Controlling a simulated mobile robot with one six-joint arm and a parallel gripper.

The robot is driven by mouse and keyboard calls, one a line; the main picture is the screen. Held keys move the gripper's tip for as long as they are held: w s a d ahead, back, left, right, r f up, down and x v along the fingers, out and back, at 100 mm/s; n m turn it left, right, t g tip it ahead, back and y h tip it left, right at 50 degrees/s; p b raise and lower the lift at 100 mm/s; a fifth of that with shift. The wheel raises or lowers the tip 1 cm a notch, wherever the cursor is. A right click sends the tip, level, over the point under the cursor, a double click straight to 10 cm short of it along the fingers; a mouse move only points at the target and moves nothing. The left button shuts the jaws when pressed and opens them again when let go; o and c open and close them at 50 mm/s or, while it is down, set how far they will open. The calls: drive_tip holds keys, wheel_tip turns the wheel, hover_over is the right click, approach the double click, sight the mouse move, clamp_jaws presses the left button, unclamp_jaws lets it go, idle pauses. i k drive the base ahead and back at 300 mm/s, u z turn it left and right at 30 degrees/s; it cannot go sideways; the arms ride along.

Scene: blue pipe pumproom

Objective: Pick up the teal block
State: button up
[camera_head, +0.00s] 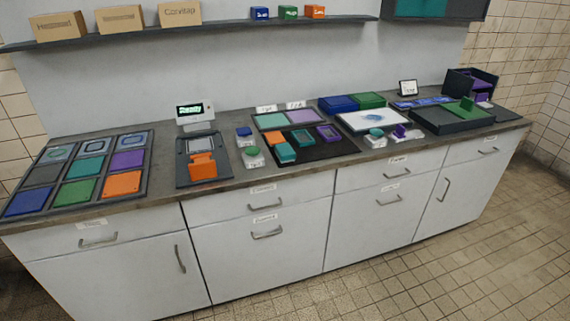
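A teal block (285,154) sits on a dark mat (330,153) near the front edge of the counter, around the middle of the view. It looks like a small box with a lighter top. A second teal piece (301,137) lies just behind it to the right on the same mat. A small round teal piece (376,133) rests on a white labelled stand farther right. I cannot tell from the picture which of these the task names. My gripper is not in view.
The grey counter (225,131) carries a tray of coloured squares (52,197) at left, a device with a lit screen (193,110), an orange piece (203,166) and a dark box (450,118) at right. A shelf (215,26) hangs above. Tiled floor in front is clear.

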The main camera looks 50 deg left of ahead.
sight(284, 151)
drive_tip(key=k, duration=0.5)
drive_tip(key=u, duration=4.7)
drive_tip(key=i, duration=0.15)
drive_tip(key=z, duration=1.9)
drive_tip(key=i, duration=1)
